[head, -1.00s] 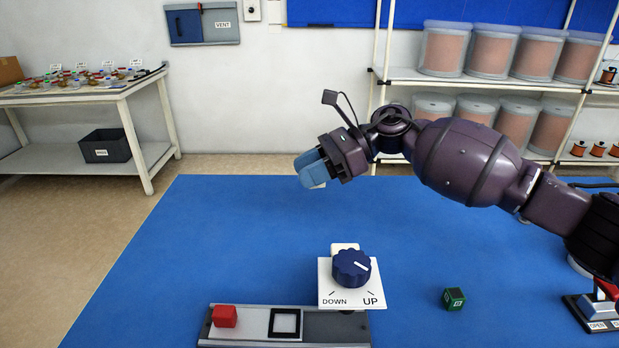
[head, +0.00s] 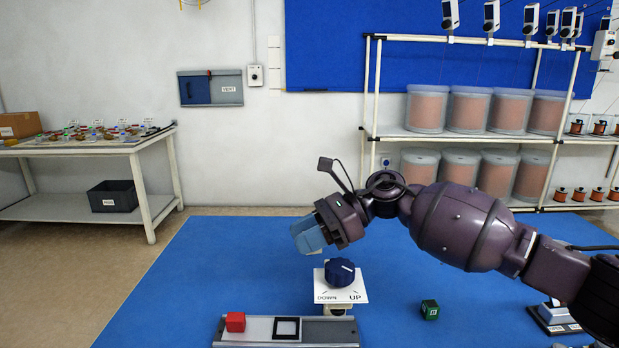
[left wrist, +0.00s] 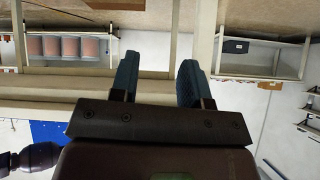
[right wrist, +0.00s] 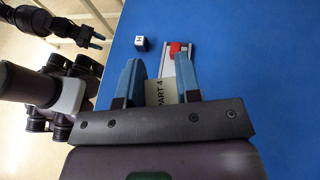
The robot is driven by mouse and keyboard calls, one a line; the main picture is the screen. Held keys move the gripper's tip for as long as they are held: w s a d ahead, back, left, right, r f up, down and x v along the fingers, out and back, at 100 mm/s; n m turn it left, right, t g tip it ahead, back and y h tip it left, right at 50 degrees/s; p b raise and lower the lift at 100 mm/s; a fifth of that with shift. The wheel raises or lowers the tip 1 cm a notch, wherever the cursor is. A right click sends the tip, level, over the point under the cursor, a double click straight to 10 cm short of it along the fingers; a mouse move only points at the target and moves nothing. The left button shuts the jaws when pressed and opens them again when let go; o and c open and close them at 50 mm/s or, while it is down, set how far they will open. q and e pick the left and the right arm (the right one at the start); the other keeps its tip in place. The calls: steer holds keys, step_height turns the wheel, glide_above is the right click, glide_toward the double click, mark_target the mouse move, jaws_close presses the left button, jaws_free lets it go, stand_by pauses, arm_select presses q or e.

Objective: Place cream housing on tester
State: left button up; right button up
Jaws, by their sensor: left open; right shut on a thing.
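My right gripper (head: 308,236) is shut on a cream block, the housing (right wrist: 160,93), marked "PART 4" in the right wrist view. In the head view the fingers mostly hide it, above the blue surface and just above the knob panel in the picture. A grey base (head: 254,340), possibly the tester, lies at the bottom with a red cube (head: 235,322) on its left and a black-framed square (head: 287,328) beside it. My left gripper (left wrist: 158,78) is open and empty in the left wrist view. It also shows in the right wrist view (right wrist: 100,40).
A blue knob (head: 340,272) on a white DOWN/UP panel (head: 326,294) stands at the base's right end. A green cube (head: 430,310) lies to the right. A side table (head: 70,150) and a shelf (head: 400,131) stand behind. The blue surface (head: 200,270) is clear at left.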

steer(key=s+d+m+t+p, duration=0.1)
steer(key=m+t, duration=0.1)
steer(key=t, duration=0.1)
steer(key=s+m+t+p, duration=0.1)
steer(key=s+m+t, duration=0.1)
steer(key=m+t, duration=0.1)
steer(key=s+d+m+t+p, duration=0.1)
steer(key=s+m+t+p, duration=0.1)
steer(key=shift+d+r+m+t+h, duration=0.3)
steer(key=shift+t, duration=0.1)
steer(key=shift+s+d+f+m+t+h, duration=0.15)
steer(key=shift+s+d+m+t+h, duration=0.15)
steer(key=shift+d+m+t, duration=0.25)
arm_select(q)
step_height(320, 180, up, 8)
steer(key=t+p, duration=0.1)
steer(key=p, duration=0.4)
steer(key=shift+w+r+p, duration=0.25)
steer(key=shift+w+p, duration=0.1)
steer(key=shift+w, duration=0.05)
arm_select(e)
steer(key=s+d+f+m+t+h, duration=0.3)
steer(key=s+d+m+h, duration=0.3)
steer(key=s+d, duration=0.3)
steer(key=s+d+f+m+t+h, duration=0.3)
steer(key=s+d+m+t+h, duration=0.1)
steer(key=s+d, duration=0.4)
steer(key=shift+s+d+f+m+h, duration=0.3)
steer(key=shift+s+d+m+h, duration=0.1)
steer(key=shift+m+h, duration=0.6)
